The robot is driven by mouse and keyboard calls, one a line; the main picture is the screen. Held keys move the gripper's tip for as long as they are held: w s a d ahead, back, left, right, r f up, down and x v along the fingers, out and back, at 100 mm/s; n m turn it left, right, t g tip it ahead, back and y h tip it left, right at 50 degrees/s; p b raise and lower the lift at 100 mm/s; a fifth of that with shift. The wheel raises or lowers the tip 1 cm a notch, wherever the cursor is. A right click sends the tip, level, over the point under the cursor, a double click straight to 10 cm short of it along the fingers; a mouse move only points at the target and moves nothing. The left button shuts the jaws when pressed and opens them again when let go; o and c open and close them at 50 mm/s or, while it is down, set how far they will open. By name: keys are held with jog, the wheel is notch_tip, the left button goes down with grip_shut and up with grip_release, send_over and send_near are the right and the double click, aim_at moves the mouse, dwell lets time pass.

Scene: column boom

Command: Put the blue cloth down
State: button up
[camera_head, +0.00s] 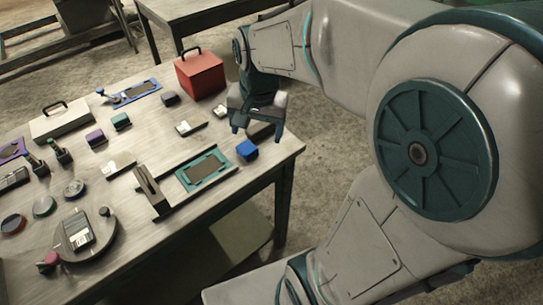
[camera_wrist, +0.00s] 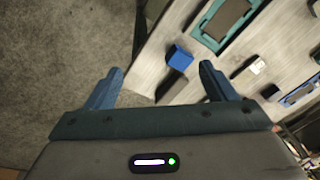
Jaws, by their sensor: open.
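A small blue block-like thing (camera_head: 247,150), which may be the folded blue cloth, sits on the table near its right corner. It also shows in the wrist view (camera_wrist: 178,56), ahead of and between my fingers. My gripper (camera_head: 258,128) is open and hangs over the table's right edge, just behind the blue thing. In the wrist view both blue fingers (camera_wrist: 161,70) are wide apart with nothing held. A dark block (camera_wrist: 172,86) lies beside the blue thing, and my gripper partly hides it in the head view.
A teal-framed tray (camera_head: 204,170) and an upright dark bracket (camera_head: 150,188) stand left of the blue thing. A red box (camera_head: 200,74) stands at the back. The worktable (camera_head: 230,205) has several other small items; bare floor lies beyond its right edge.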

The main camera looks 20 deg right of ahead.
jog(key=s+n+t, duration=0.1)
jog(key=s+n, duration=0.5)
jog(key=s, duration=0.3)
jog(key=shift+s+n, duration=0.3)
jog(key=shift+o, duration=0.5)
jog(key=shift+f, duration=0.1)
